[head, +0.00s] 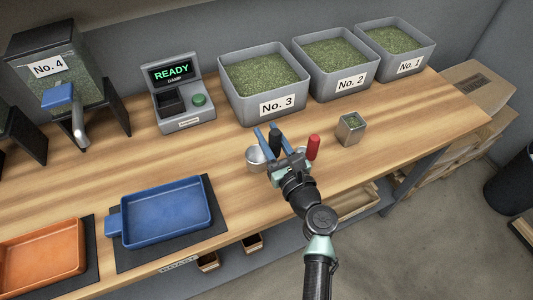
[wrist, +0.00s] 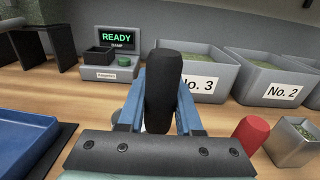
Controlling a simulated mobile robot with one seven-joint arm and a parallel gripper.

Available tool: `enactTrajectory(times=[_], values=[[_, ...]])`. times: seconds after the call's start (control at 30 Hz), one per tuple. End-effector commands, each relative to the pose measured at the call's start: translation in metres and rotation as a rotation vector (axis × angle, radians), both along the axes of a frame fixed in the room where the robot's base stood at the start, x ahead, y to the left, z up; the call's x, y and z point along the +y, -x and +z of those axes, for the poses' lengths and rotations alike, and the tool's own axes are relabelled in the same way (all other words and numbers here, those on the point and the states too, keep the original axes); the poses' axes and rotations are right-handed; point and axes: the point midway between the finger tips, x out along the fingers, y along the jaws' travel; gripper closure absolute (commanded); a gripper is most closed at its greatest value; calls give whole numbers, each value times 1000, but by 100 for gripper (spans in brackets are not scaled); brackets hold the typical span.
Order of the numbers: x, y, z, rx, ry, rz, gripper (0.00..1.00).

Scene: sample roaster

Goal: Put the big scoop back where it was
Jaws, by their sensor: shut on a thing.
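My gripper (head: 266,132) is low over the middle of the table, its blue fingers shut on the upright black handle (head: 276,141) of a scoop. In the wrist view the black handle (wrist: 164,85) stands between the fingers. A round metal scoop cup (head: 256,157) shows just left of the gripper, at table height; its link to the handle is hidden. A second scoop's red handle (head: 313,147) stands close to the right of the gripper, and it also shows in the wrist view (wrist: 250,133). I cannot tell whether the held scoop touches the table.
Bins No. 3 (head: 270,112), No. 2 (head: 343,85) and No. 1 (head: 408,62) line the back. A small metal tin (head: 351,129) stands right of the red handle. A scale reading READY (head: 184,115) is back left. A blue tray (head: 166,215) and an orange tray (head: 42,262) lie front left.

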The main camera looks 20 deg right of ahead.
Motion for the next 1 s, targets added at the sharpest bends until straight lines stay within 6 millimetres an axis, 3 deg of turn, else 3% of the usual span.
enactTrajectory(times=[0.33,0.77,0.8,0.93,1.0], values=[[-1,0,-43,-1,0,-1,100],[0,0,-49,-3,1,0,100],[0,0,-48,-1,1,0,59],[0,0,-48,-1,1,0,36],[0,0,-48,-1,1,0,36]])
